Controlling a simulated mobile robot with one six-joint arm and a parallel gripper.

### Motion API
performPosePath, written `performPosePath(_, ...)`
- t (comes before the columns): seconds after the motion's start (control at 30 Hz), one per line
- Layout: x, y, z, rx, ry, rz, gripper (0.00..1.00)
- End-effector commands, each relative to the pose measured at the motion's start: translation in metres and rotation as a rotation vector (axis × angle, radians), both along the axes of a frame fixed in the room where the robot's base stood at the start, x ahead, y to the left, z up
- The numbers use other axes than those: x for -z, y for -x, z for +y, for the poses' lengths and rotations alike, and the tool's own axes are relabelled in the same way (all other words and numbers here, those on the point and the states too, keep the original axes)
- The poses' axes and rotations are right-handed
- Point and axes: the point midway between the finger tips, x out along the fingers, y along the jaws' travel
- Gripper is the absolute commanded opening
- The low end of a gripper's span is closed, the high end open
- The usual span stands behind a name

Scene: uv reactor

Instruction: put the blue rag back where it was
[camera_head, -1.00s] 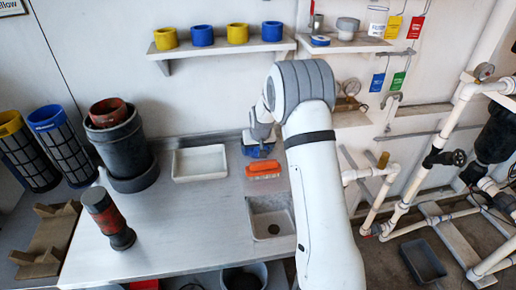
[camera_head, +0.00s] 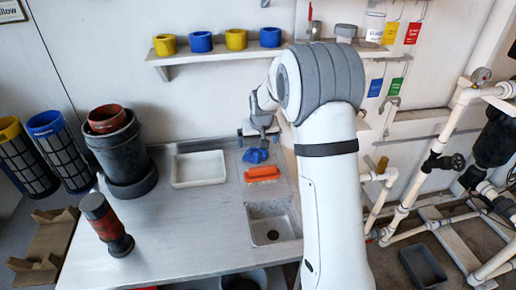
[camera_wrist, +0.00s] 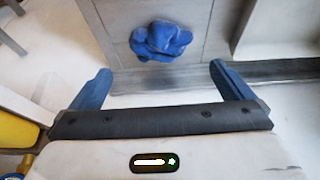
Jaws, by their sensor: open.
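The blue rag (camera_head: 255,156) lies crumpled on the drainboard behind the orange brush, at the back of the bench. It also shows in the wrist view (camera_wrist: 160,39), beyond my fingertips and clear of them. My gripper (camera_head: 260,134) is above and just behind the rag in the head view. In the wrist view its two blue fingers (camera_wrist: 156,80) are spread wide with nothing between them.
An orange brush (camera_head: 262,174) lies in front of the rag, with the sink basin (camera_head: 283,222) nearer. A white tray (camera_head: 199,184) is left of the rag. A shelf (camera_head: 215,55) with blue and yellow rings is above. The bench's middle (camera_head: 190,225) is clear.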

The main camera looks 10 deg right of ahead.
Motion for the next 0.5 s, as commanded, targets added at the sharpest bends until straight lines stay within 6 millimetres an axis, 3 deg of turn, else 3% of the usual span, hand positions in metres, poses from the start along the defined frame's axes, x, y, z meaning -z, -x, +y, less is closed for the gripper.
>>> performPosePath(0.3, -0.033, 0.022, 0.001, -0.001, 0.000, 0.005, 1.00)
performPosePath(0.37, -0.044, 0.037, 0.001, -0.001, 0.000, 0.011, 1.00)
performPosePath(0.5, -0.076, 0.095, 0.002, -0.002, 0.000, 0.038, 1.00)
